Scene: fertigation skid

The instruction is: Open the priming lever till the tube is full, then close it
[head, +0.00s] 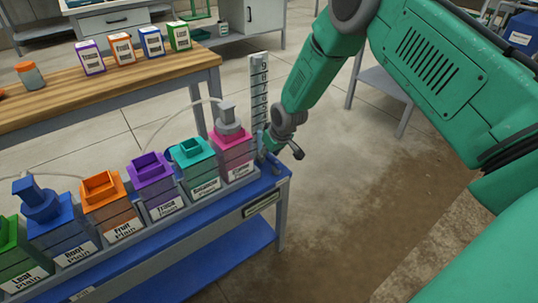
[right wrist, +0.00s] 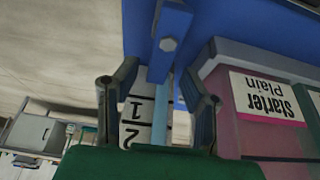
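The priming lever looks to be the blue bar with a grey hex bolt (right wrist: 169,43) in the right wrist view, which is turned upside down. My right gripper (right wrist: 170,68) has its two dark fingers apart on either side of the bar's end, with gaps showing. In the head view the right gripper (head: 270,155) is low beside the pink tank (head: 232,155), at the skid's right end, and hides the lever. A narrow pale-blue tube (right wrist: 162,102) runs beside a numbered white scale (right wrist: 137,112); its fill level cannot be told. My left gripper is out of view.
The scale board (head: 259,85) stands upright behind the gripper. Teal (head: 193,160), purple (head: 152,180), orange (head: 103,200) and blue (head: 60,230) tanks line the blue skid (head: 215,222). A wooden bench (head: 130,80) with small boxes is behind. Floor right of the skid is clear.

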